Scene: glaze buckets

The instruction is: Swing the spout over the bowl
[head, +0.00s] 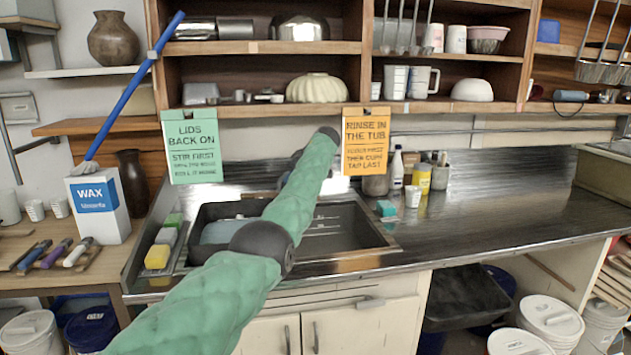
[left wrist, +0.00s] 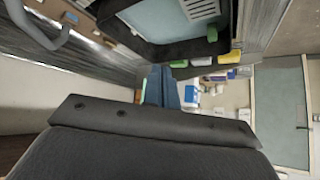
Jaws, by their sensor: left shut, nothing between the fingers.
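The sink bowl (head: 348,238) is a dark, sunken basin in the steel counter. It also shows at the top of the left wrist view (left wrist: 160,45), with a pale blue tub (left wrist: 165,20) inside. A curved grey tube, which looks like the spout (left wrist: 40,28), shows at the upper left there, apart from my fingers. In the head view my green left arm hides the spout. My left gripper (left wrist: 160,85) is shut and empty, its two blue-grey fingers together near the basin's edge. My right gripper is out of view.
Yellow and green sponges (head: 158,256) lie along the sink's left edge. A wax box (head: 98,208) stands further left. Green (head: 193,146) and orange (head: 366,141) signs hang above. Bottles and a cup (head: 412,196) stand right of the sink; the counter (head: 500,205) beyond is clear.

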